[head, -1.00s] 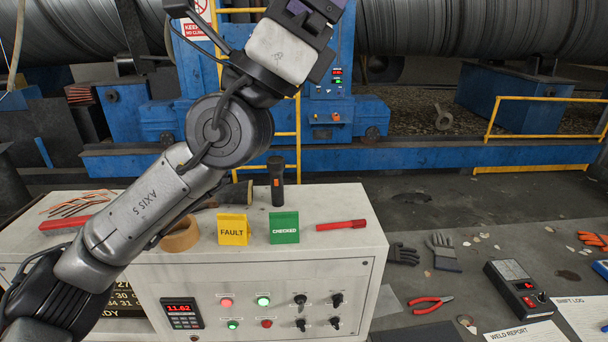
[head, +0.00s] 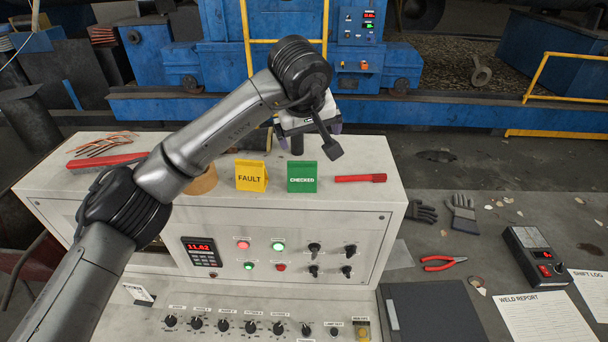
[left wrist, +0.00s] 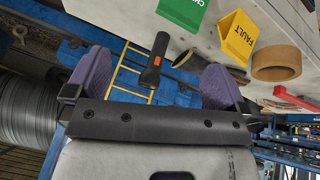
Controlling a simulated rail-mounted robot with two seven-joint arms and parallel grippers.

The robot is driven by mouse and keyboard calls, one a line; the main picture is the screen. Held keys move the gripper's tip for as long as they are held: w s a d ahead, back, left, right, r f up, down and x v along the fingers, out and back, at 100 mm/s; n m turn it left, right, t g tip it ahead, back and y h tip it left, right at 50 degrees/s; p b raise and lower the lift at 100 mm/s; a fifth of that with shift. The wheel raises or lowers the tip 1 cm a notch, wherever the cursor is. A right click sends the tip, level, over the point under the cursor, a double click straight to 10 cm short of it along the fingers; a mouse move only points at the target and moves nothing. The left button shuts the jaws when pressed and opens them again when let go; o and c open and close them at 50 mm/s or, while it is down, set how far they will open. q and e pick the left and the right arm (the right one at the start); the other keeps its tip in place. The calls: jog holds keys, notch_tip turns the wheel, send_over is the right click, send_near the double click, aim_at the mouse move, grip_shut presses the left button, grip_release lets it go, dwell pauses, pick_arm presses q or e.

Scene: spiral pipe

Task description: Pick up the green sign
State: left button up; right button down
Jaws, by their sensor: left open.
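The green sign (head: 302,184), marked CHECKED, stands upright on the white console top (head: 360,160), right of the yellow FAULT sign (head: 250,177). My left gripper (head: 309,138) is above and just behind the green sign, with its purple fingers apart and nothing between them touching it. In the left wrist view the open fingers (left wrist: 155,80) show with a black flashlight (left wrist: 153,66) seen in the gap beyond. The green sign (left wrist: 197,10) is cut by the top edge there. My right gripper is not in view.
A red marker (head: 360,178) lies right of the green sign. A tan tape roll (head: 201,181) sits left of the yellow sign, partly behind my arm. A red-handled brush (head: 105,160) and wires lie at the left. The console top right of the marker is clear.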

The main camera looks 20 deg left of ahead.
aim_at(303, 165)
pick_arm(q)
jog(key=f+m, duration=0.1)
jog(key=f, duration=0.1)
jog(key=w+a+f+m+p, duration=0.1)
jog(key=f, duration=0.2)
jog(key=w+a+f+m+g+p, duration=0.1)
jog(key=f, duration=0.2)
jog(key=shift+a+f+y, duration=0.1)
jog(key=shift+f+y, duration=0.1)
jog(key=shift+y, duration=0.2)
jog(key=p+x, duration=0.2)
jog(key=x, duration=0.1)
jog(key=shift+w+f, duration=0.15)
jog(key=shift+f, duration=0.1)
jog(key=shift+x, duration=0.75)
jog(key=shift+a, duration=0.1)
jog(key=shift+c, duration=0.5)
jog(key=c, duration=0.8)
